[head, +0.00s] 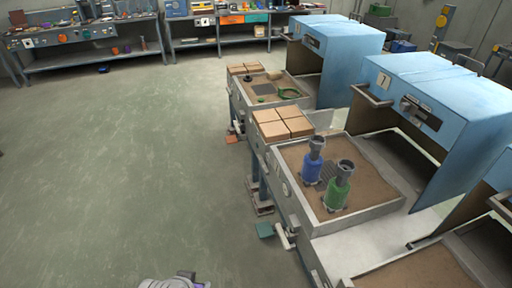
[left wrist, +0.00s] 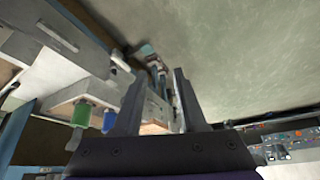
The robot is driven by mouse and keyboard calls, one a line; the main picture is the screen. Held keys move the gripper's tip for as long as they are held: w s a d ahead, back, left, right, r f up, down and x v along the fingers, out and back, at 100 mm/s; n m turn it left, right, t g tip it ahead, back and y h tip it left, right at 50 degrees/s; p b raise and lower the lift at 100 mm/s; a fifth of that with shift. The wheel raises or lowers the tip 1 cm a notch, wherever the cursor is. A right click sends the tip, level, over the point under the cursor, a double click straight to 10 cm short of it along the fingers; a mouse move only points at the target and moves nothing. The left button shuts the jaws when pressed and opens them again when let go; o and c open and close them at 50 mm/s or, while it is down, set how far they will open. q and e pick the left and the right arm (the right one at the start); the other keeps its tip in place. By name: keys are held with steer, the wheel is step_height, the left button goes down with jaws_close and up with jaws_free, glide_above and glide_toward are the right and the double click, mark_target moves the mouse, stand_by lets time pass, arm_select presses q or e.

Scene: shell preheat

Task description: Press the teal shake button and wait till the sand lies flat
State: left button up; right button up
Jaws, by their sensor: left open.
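A small teal pad (head: 265,230) sits low at the front of the nearer sand station, by its legs. It looks like the shake button. In the left wrist view a small teal patch (left wrist: 147,49) shows beyond my fingers. The brown sand in the tray (head: 296,190) holds a blue bottle-like tool (head: 312,168) and a green one (head: 337,190), both upright, with a dark grid patch beside them. My left gripper (left wrist: 163,76) is open and empty, with its fingers apart and clear of the pad. A pale part of my arm shows at the bottom of the head view. My right gripper is not in view.
Blue hooded ovens (head: 425,90) stand behind the stations. Tan blocks (head: 283,124) sit beside the tray. A second sand station stands farther back, with a green ring (head: 289,93). Workbenches line the far wall. The floor (head: 130,160) at left is clear.

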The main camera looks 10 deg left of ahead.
arm_select(q)
jaws_close()
stand_by(1.4)
